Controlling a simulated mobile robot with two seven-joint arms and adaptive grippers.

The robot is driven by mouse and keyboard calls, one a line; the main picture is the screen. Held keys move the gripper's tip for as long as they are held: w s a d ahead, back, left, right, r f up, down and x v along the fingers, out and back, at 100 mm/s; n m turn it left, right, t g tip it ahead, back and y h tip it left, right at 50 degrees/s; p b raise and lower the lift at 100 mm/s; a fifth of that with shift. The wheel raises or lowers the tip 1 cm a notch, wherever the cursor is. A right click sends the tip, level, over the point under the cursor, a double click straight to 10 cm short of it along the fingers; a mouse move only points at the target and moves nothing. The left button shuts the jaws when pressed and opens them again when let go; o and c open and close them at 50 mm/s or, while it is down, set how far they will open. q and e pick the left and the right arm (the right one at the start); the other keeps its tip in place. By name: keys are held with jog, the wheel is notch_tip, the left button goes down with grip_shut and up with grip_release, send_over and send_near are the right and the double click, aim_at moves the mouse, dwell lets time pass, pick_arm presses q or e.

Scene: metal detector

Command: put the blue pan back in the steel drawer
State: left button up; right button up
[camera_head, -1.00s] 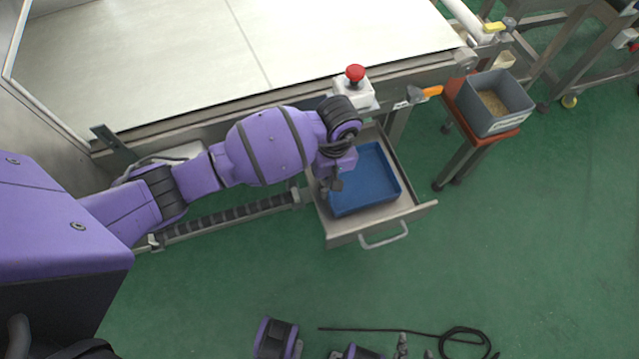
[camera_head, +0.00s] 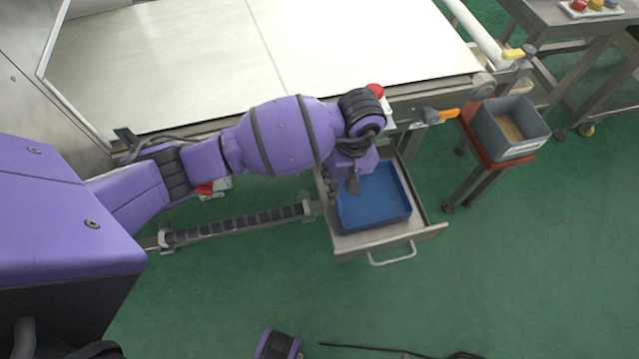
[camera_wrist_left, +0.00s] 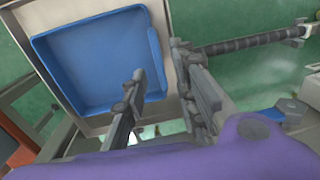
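The blue pan (camera_head: 376,200) lies inside the steel drawer (camera_head: 352,246), which is pulled out under the conveyor. In the left wrist view the pan (camera_wrist_left: 92,62) shows its floor and walls, with the drawer's pale edge (camera_wrist_left: 164,14) beside it. My left gripper (camera_head: 344,192) is at the pan's left side. In the wrist view the left gripper (camera_wrist_left: 165,78) is open, one finger over the pan's inside and the other beyond its near side wall. Contact with the wall cannot be told. My right gripper is out of view.
The drawer handle (camera_head: 392,256) faces the front. A grey bin (camera_head: 508,142) stands on a red-topped stool (camera_head: 483,160) to the right. The conveyor (camera_head: 240,60) with a red button (camera_head: 375,90) lies behind.

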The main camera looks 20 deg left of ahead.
pick_arm(q)
notch_tip(320, 180, up, 6)
jog(key=s+d+f+n+g+h, duration=0.2)
jog(key=s+d+n+g+h, duration=0.25)
jog(key=s+d+h, duration=0.8)
jog(key=s+d+r+n+t+h, duration=0.3)
jog(key=s+d+r+n+h, duration=0.2)
jog(key=d+r+n, duration=0.4)
jog(key=w+a+r+n+t+h, duration=0.15)
jog(key=w+a+n+t, duration=0.35)
jog(key=n+t, duration=0.9)
jog(key=w+a+f+n+t+y, duration=0.15)
jog(key=a+f+n+y, duration=0.35)
jog(key=n, duration=0.5)
jog(key=a+f+n+t+y, duration=0.25)
jog(key=a+n+y, duration=0.35)
jog(key=n, duration=0.4)
jog(key=s+a+f+n+g+y, duration=0.4)
jog(key=s+a+f+n+y, duration=0.1)
jog(key=s+a+f+n, duration=0.4)
jog(key=s+a+f+n+g+y, duration=0.1)
jog(key=s+a+f+n+g, duration=0.1)
jog(key=s, duration=0.4)
jog(key=s+a+f+n+g+y, duration=0.1)
jog(key=s+a+f+n+g, duration=0.2)
jog(key=s+a+f+n, duration=0.1)
jog(key=s+f+n, duration=0.1)
jog(key=s, duration=0.1)
jog(key=shift+s+f+n, duration=0.25)
jog(key=shift+s+n, duration=0.1)
